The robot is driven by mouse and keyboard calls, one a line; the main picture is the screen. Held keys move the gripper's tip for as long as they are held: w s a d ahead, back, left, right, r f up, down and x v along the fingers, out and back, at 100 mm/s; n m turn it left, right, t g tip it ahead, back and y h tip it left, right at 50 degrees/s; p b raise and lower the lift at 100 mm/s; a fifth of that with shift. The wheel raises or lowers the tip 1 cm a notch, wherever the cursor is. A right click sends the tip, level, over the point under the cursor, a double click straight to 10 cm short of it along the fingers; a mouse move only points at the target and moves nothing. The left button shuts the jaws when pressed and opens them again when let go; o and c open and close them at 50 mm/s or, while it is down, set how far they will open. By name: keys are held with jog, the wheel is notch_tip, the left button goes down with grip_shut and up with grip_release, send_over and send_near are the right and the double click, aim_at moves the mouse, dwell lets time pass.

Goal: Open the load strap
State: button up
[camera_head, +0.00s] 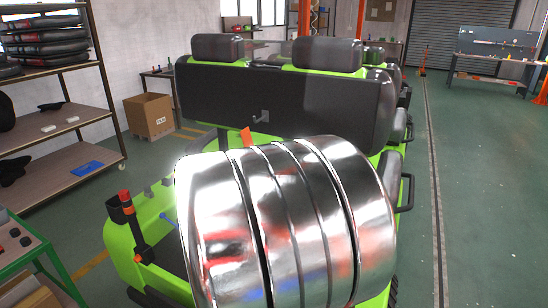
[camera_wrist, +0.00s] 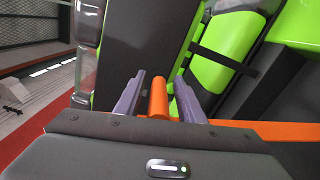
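In the wrist view, my gripper (camera_wrist: 158,92) points ahead with its two purple fingers apart. An orange cylindrical piece (camera_wrist: 158,98) shows between the fingers, with small gaps on both sides. It may be part of the load strap, but I cannot tell. A narrow black band (camera_wrist: 225,61) crosses a green panel at the upper right of the wrist view. In the head view, a small orange piece (camera_head: 246,136) shows behind the large shiny ribbed metal drum (camera_head: 290,225). My gripper is not visible in the head view, and no strap buckle can be made out.
A shelf rack (camera_head: 70,120) and cardboard box (camera_head: 150,115) stand left, a green-framed table (camera_head: 30,245) front left.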

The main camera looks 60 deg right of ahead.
jog(key=s+a, duration=0.1)
jog(key=a, duration=1.2)
jog(key=shift+s+a, duration=0.15)
jog(key=shift+a, duration=0.05)
jog(key=shift+f, duration=0.1)
jog(key=s+a+f+m+g+y, duration=0.1)
jog(key=s+a+f+y, duration=0.2)
jog(key=a+f+y, duration=0.3)
jog(key=s+a+f+m+g+y, duration=0.1)
jog(key=s+a+f+m+y, duration=0.15)
jog(key=a+f, duration=0.4)
jog(key=w+a+r+t+y, duration=0.1)
jog(key=a+t+y, duration=0.2)
jog(key=a, duration=0.8)
jog(key=w+a+r+t+y, duration=0.2)
jog(key=a+y, duration=0.4)
jog(key=a, duration=0.5)
jog(key=shift+w+t, duration=0.25)
jog(key=shift+t, duration=0.25)
jog(key=shift+d+y, duration=0.1)
jog(key=shift+y, duration=0.15)
jog(key=shift+c, duration=0.6)
